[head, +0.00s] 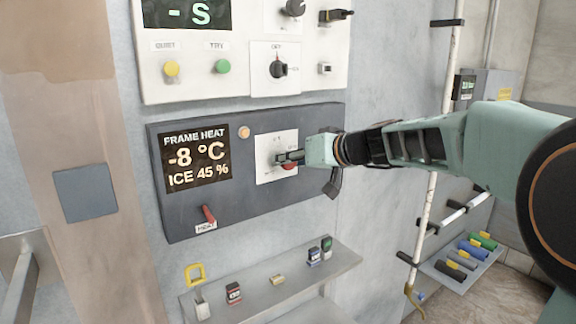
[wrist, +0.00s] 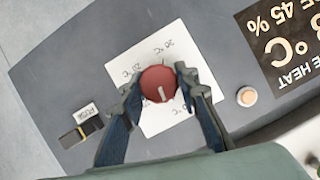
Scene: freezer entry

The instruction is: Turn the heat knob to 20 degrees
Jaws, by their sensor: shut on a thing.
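The red round heat knob (wrist: 158,80) sits on a white dial plate (wrist: 152,122) on the dark frame-heat panel (head: 190,230). A pale pointer mark on the knob points toward the lower part of the wrist view. Small degree labels ring it; one looks like 20 °C, to the left of the knob, but they are hard to read. My gripper (wrist: 160,87) has its fingers on both sides of the knob, shut on it. In the head view my gripper (head: 290,158) hides most of the knob. The display (head: 197,158) reads -8 °C and ICE 45 %.
A red lever (head: 208,213) marked HEAT is at the panel's lower left, and a round orange lamp (head: 244,132) is near the top. A white control panel (head: 200,85) is above. A shelf (head: 285,290) with small items juts out below.

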